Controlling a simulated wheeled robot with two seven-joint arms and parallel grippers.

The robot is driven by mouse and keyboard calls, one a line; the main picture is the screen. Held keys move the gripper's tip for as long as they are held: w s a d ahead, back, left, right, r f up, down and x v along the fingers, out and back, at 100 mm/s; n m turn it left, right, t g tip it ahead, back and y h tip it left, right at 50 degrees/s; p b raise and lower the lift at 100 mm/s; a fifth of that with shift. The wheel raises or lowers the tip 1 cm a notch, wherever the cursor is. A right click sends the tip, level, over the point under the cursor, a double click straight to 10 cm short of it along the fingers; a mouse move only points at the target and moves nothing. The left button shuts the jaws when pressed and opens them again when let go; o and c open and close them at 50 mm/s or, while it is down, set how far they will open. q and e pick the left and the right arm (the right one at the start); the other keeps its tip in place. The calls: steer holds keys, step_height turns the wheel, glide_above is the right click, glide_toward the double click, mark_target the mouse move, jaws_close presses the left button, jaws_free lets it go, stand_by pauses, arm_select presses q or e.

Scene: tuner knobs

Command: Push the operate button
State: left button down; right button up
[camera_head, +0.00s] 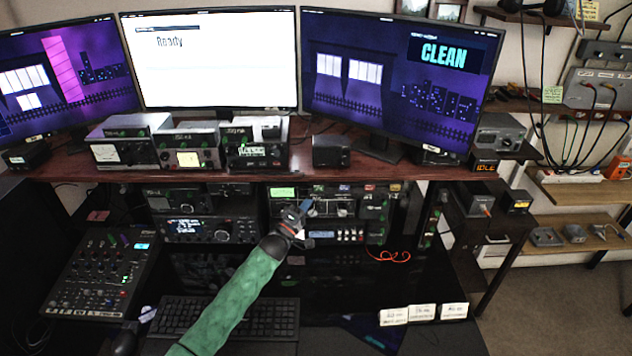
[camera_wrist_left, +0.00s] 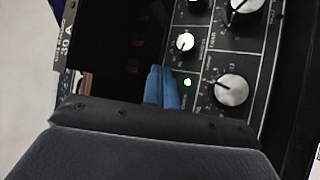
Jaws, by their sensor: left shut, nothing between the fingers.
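My left gripper (camera_head: 305,207) reaches up from the bottom under a green sleeve, in front of the rack units below the shelf. In the left wrist view its blue fingers (camera_wrist_left: 161,87) are shut together with nothing between them. They are in front of a black tuner panel (camera_wrist_left: 205,62), beside a lit green lamp (camera_wrist_left: 187,82). A small white-capped knob (camera_wrist_left: 184,43) lies above the lamp and a larger silver knob (camera_wrist_left: 231,90) to its right. I cannot pick out the operate button; the fingers may hide it. Contact with the panel cannot be told. My right gripper is not in view.
A shelf (camera_head: 70,165) with several radio units runs above the rack, under three monitors. A keyboard (camera_head: 225,318) and a mixer (camera_head: 100,275) are on the desk. Three white cards (camera_head: 423,312) stand at front right. A small box (camera_head: 485,163) reads IDLE.

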arm_select(q)
steer(key=shift+w, duration=0.3)
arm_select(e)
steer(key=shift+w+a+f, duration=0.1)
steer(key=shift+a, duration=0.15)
arm_select(q)
steer(key=shift+w, duration=0.1)
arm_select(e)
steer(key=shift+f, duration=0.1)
arm_select(q)
steer(key=shift+s, duration=0.6)
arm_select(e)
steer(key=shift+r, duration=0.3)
